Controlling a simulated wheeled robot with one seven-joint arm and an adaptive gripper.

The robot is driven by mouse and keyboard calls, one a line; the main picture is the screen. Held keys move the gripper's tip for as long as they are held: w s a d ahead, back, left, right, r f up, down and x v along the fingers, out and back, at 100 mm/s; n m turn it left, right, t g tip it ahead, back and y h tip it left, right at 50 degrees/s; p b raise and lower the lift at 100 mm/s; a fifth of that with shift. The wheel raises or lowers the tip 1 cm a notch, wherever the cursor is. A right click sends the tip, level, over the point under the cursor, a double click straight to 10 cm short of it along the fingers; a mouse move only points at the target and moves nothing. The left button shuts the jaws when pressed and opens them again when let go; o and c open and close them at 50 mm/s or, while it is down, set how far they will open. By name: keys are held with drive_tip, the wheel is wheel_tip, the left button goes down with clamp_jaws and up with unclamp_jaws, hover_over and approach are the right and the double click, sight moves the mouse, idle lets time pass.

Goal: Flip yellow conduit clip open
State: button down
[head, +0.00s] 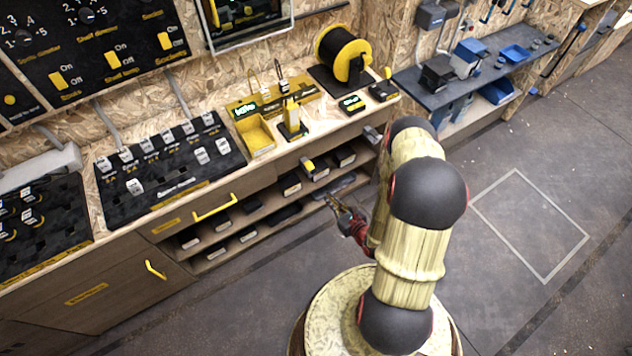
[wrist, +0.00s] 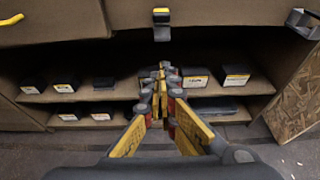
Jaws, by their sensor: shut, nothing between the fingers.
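A small yellow and black clip (head: 308,166), which looks like the yellow conduit clip, is mounted on the bench front below the worktop. In the wrist view the clip (wrist: 161,16) is at the top centre, with a yellow top over a dark body. I cannot tell whether its flap is up or down. My gripper (head: 335,203) is in front of the bench, apart from the clip, to its lower right in the head view. In the wrist view my gripper (wrist: 162,70) is shut and empty, its tips below the clip in the picture, towards the open shelves.
Open shelves (wrist: 112,96) with several dark boxes lie below the bench front. A grey clip (head: 372,134) is at the bench's right end. A drawer with a yellow handle (head: 215,208) is left of the clip. The floor (head: 535,225) at right is clear.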

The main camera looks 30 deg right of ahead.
sight(311, 167)
drive_tip(key=b+x, duration=0.4)
drive_tip(key=x, duration=0.6)
drive_tip(key=shift+r, duration=2)
drive_tip(key=shift+r, duration=0.1)
